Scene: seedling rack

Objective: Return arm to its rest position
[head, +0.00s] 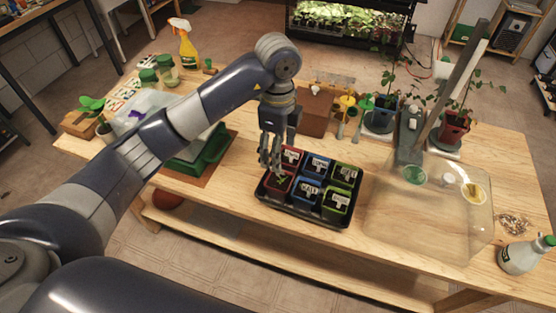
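My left gripper (271,160) points down over the front left part of the black seedling tray (308,219). Its fingertips are just above or at a red pot (278,182) with a small green seedling in it. The fingers look narrow and close together; from this angle I cannot tell whether they are open or shut, or touch the seedling. The tray holds several red, blue and green pots with labels. My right gripper is not in view.
A clear plastic dome (430,222) lies right of the tray. A spray bottle (188,48) stands at the back left, a white bottle (524,254) at the right edge. A green tray (208,158) sits behind my forearm. Potted plants (381,117) stand at the back right.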

